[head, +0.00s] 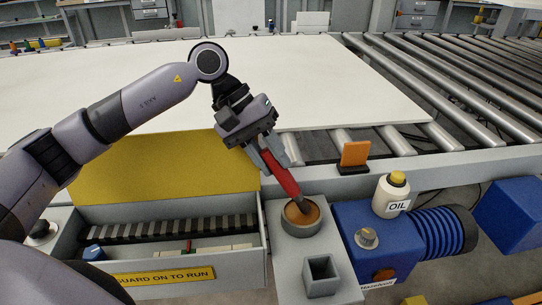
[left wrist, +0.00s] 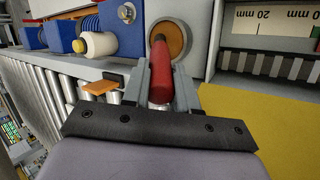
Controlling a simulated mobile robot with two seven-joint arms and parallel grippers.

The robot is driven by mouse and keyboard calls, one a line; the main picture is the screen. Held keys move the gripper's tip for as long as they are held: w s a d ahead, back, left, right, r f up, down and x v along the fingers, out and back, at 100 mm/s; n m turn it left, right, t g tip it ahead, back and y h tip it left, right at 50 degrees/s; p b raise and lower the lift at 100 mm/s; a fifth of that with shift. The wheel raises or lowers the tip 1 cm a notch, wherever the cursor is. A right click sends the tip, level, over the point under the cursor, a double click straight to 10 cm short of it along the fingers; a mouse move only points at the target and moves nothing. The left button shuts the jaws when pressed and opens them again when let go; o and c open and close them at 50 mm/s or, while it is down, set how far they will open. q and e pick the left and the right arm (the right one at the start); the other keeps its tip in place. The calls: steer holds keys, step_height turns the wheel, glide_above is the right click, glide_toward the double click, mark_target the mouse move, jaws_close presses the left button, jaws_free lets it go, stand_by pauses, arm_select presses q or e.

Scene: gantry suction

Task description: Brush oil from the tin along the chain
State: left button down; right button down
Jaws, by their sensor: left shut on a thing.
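My left gripper (head: 272,155) is shut on the red handle of the brush (head: 283,180). The brush slants down and its dark lower end is inside the round grey tin (head: 288,228), which holds brown oil (head: 312,213). In the left wrist view the fingers (left wrist: 160,88) clasp the red brush (left wrist: 160,78), whose tip is over or in the tin (left wrist: 184,36); the bristles are hidden. The dark segmented chain (head: 170,229) lies in the open housing left of the tin. It also shows in the left wrist view (left wrist: 270,65). My right gripper is not in view.
The yellow guard (head: 170,168) stands open behind the chain. An empty square holder (head: 322,282) is in front of the tin. Right of it are a blue motor unit (head: 352,222), an oil bottle (head: 389,196) and an orange block (head: 355,154). A white panel (head: 330,85) lies behind on rollers.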

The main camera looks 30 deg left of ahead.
arm_select(q)
steer(key=shift+s+f+b, duration=0.15)
steer(key=shift+f+b, duration=0.2)
steer(key=shift+b, duration=0.35)
stand_by(2.0)
stand_by(0.5)
steer(key=shift+r+p, duration=1.9)
steer(key=shift+r, duration=1.85)
steer(key=s+f+m+p, duration=0.1)
steer(key=p, duration=0.2)
steer(key=s+f+m+g+p, duration=0.1)
steer(key=s+p, duration=0.1)
steer(key=p, duration=0.2)
steer(key=s+a+f+m+p, duration=0.1)
steer(key=p, duration=0.2)
steer(key=shift+s+g+p, duration=0.25)
steer(key=shift+g+p, duration=0.05)
steer(key=shift+g, duration=0.1)
